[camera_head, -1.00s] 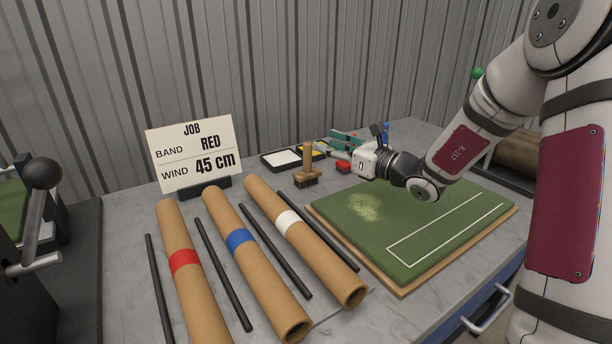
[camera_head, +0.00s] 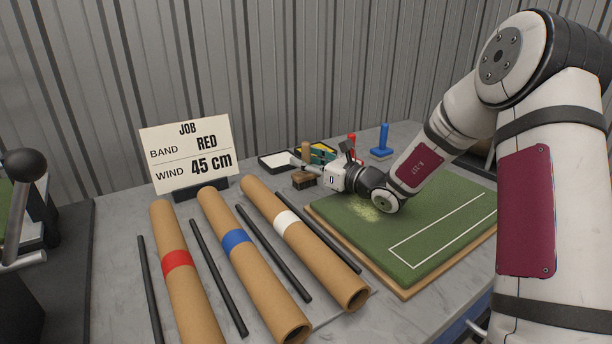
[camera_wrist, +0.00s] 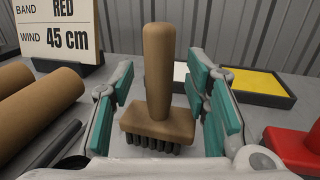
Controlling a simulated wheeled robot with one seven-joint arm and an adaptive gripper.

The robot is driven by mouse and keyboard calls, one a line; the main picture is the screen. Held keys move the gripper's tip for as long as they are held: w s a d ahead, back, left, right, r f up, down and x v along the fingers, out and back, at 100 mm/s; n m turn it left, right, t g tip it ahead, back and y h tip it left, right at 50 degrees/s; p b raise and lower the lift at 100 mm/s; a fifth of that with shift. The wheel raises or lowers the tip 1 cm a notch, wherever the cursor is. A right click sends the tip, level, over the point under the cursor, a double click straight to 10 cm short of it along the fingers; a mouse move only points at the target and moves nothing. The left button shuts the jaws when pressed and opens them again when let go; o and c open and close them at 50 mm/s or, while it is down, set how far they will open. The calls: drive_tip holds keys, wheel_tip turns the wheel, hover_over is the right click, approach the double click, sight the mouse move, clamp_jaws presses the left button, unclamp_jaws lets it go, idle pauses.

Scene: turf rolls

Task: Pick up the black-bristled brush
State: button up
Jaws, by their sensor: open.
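The black-bristled brush has a tan wooden block and an upright round handle, with dark bristles underneath. In the wrist view the brush (camera_wrist: 158,90) stands upright between the teal finger pads of my gripper (camera_wrist: 165,110), with a gap showing on both sides. In the head view the brush (camera_head: 304,181) stands on the bench behind the turf board, partly hidden by my gripper (camera_head: 316,165). My gripper is open and level around the brush, holding nothing.
A red object (camera_wrist: 294,150) sits close right of my gripper in the wrist view. Trays with white and yellow (camera_wrist: 257,84) lie behind. The job sign (camera_head: 188,155), cardboard tubes (camera_head: 250,262) and black rods are left. The turf board (camera_head: 420,225) lies in front. A blue-handled tool (camera_head: 382,143) stands at the back.

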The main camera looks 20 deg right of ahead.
drive_tip(key=shift+w+a, duration=0.15)
drive_tip(key=shift+w, duration=0.05)
clamp_jaws()
drive_tip(key=shift+r, duration=0.2)
